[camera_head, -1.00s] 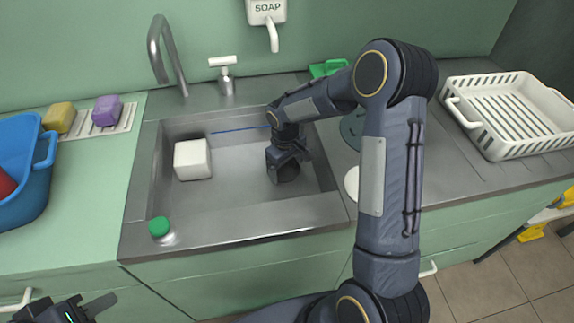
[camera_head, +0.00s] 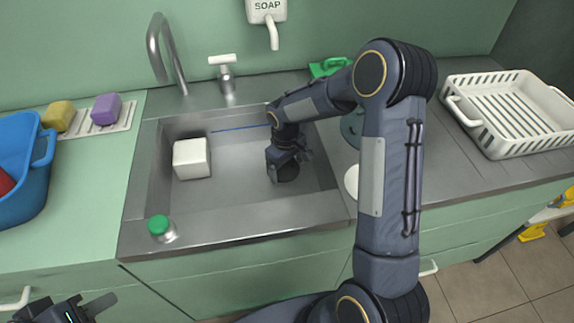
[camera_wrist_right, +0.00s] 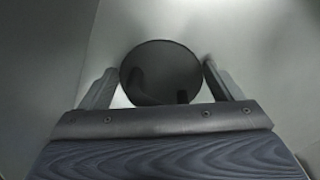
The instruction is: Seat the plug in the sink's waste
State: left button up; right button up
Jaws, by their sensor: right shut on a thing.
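My right gripper (camera_head: 287,165) is low inside the sink (camera_head: 235,190), towards its right side, pointing down. In the right wrist view, a round black plug (camera_wrist_right: 160,72) sits between the two fingers of the right gripper (camera_wrist_right: 160,88), which is shut on it. A dark round shape also shows under this gripper in the head view. The sink's waste is not clearly visible; the gripper and plug may cover it. I cannot tell whether the plug touches the sink floor. My left gripper (camera_head: 68,308) is at the bottom left, cut by the frame edge, with its fingers apart and empty.
A white block (camera_head: 191,159) stands in the sink's left part. The tap (camera_head: 167,55) rises behind. A white dish rack (camera_head: 512,115) is at right and a blue tub (camera_head: 25,165) at left.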

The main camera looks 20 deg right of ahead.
jog(key=o, duration=0.9)
jog(key=shift+f, duration=0.2)
jog(key=shift+s, duration=0.1)
